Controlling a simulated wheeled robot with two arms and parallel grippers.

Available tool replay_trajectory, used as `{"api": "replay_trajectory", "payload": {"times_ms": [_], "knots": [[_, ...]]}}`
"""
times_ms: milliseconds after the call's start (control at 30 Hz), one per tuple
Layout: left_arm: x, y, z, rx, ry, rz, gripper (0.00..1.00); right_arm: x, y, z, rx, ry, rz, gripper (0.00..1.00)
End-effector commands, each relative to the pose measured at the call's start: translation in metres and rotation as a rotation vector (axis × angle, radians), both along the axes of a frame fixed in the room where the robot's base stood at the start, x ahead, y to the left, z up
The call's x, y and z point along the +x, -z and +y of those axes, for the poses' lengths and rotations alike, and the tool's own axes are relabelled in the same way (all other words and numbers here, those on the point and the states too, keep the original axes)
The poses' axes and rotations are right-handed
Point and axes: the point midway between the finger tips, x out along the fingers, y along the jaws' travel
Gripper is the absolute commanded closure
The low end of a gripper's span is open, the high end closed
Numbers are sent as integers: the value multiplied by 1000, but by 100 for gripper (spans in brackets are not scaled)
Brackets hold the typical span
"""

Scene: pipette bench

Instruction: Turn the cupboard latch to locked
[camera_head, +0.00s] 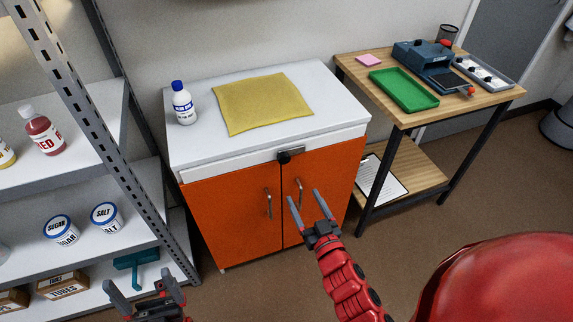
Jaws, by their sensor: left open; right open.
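The orange cupboard (229,216) stands in the middle under a white top, with both doors closed. The dark latch (288,156) is at the top where the two doors meet; it is too small to tell which way its knob is turned. Two metal handles, left (268,203) and right (300,191), are on the doors. My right gripper (307,204) is open and empty in front of the right door, below the latch and apart from it. My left gripper (142,289) is open and empty at the bottom left, low and away from the cupboard.
A metal shelf unit (85,122) with bottles, tubs and boxes stands at the left. A blue-labelled bottle (183,104) and a yellow cloth (262,103) are on the cupboard top. A wooden table (418,119) with a green tray (403,90) stands at the right.

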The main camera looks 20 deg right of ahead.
Motion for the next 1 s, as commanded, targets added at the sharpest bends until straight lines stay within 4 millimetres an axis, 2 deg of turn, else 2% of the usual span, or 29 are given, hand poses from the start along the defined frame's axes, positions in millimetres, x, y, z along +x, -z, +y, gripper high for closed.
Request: {"api": "replay_trajectory", "payload": {"times_ms": [33,300,600,800,1000], "knots": [[0,2,0,0,0,0,0,12,-1,1,-2,-3,-6,23],[0,3,0,0,0,0,0,71,-1,3,-1,-1,-3,23],[0,2,0,0,0,0,0,124,-1,5,-1,-1,-3,23],[0,2,0,0,0,0,0,138,1,5,0,0,1,23],[0,2,0,0,0,0,0,140,0,5,0,0,1,23]]}}
